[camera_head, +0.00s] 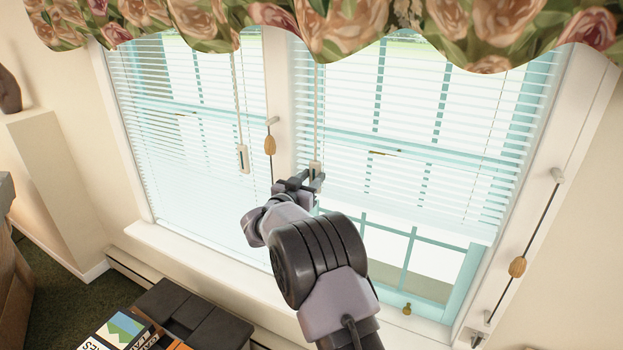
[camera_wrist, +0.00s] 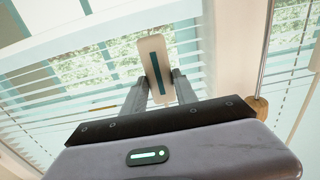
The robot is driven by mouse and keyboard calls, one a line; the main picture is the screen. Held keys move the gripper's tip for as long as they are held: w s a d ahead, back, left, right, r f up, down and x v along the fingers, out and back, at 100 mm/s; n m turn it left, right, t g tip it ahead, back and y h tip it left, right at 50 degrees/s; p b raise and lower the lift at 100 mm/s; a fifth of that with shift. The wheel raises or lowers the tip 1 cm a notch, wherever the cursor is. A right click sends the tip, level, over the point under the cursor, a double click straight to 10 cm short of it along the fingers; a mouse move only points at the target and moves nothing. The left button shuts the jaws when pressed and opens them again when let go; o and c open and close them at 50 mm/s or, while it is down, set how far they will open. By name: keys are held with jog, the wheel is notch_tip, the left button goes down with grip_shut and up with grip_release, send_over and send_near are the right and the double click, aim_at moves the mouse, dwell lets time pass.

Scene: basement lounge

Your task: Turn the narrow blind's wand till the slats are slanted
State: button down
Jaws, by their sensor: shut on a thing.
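Two white slatted blinds hang side by side. The left, narrower blind (camera_head: 190,190) reaches down near the sill; the wider right blind (camera_head: 430,150) ends above it. The window shows between the slats of both; the left one's lower part looks paler. The narrow blind's wand (camera_head: 243,158) hangs free, left of my gripper, with a pale handle. A second wand (camera_head: 316,110) hangs at the wide blind's left edge. My gripper (camera_head: 308,180) is shut on that wand's handle, which shows pale with a dark stripe between the fingers (camera_wrist: 160,92) in the wrist view (camera_wrist: 153,55).
A cord with a wooden tassel (camera_head: 270,145) hangs on the post between the windows, close to my gripper; another tassel (camera_head: 517,267) hangs at right. A floral valance (camera_head: 350,30) covers the top. A dark box (camera_head: 195,315) stands below the sill (camera_head: 200,265).

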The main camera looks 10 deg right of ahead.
jog(key=shift+d+f+y+b, duration=0.1)
jog(key=shift+y+b, duration=0.2)
jog(key=shift+b, duration=0.1)
jog(key=n+t+y+b, duration=0.1)
jog(key=n+y+b, duration=0.1)
jog(key=y+b, duration=0.1)
jog(key=n+t+y+b, duration=0.1)
jog(key=n+y+b, duration=0.1)
jog(key=b, duration=0.4)
jog(key=d+n+t+y+b, duration=0.1)
jog(key=n+y+b, duration=0.1)
jog(key=y+b, duration=0.2)
jog(key=shift+s+d+f+n+b, duration=0.1)
jog(key=shift+s+n+b, duration=0.25)
jog(key=shift+b, duration=0.35)
jog(key=shift+w+y, duration=0.1)
jog(key=shift+y, duration=0.2)
jog(key=c, duration=1)
grip_release()
jog(key=shift+r, duration=0.2)
jog(key=shift+o, duration=0.2)
